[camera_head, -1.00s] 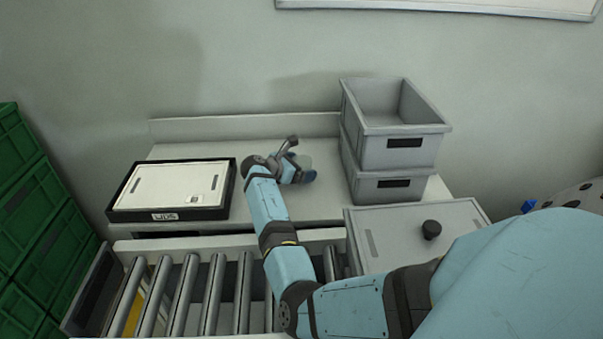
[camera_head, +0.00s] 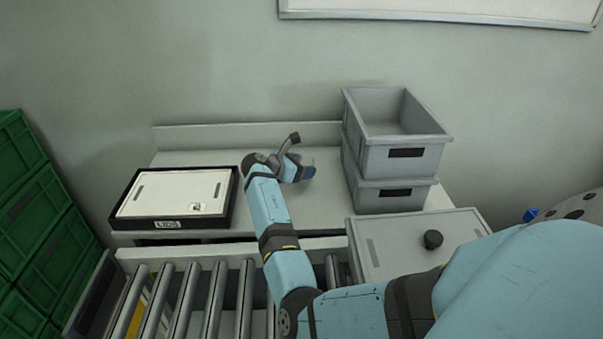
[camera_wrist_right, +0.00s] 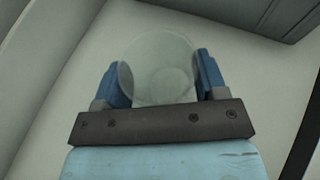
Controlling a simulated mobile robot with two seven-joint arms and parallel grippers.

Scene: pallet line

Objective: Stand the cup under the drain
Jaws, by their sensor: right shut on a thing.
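A pale, see-through cup (camera_wrist_right: 158,68) sits between the two blue fingers of my right gripper (camera_wrist_right: 160,82) in the right wrist view. The gripper is shut on it. In the head view, my right gripper (camera_head: 304,167) is over the back bench, between the lids tray and the stacked grey bins. The cup is mostly hidden there, with only a faint edge showing. I cannot tell from these views whether the cup touches the bench. No drain can be clearly made out. My left gripper is not in view.
A black-rimmed tray marked LIDS (camera_head: 228,207) lies on the bench (camera_head: 325,211) at left. Two stacked grey bins (camera_head: 400,160) stand at right. In front are a roller conveyor (camera_head: 190,300) and a grey lid with a black knob (camera_head: 390,250). Green crates (camera_head: 35,220) stand far left.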

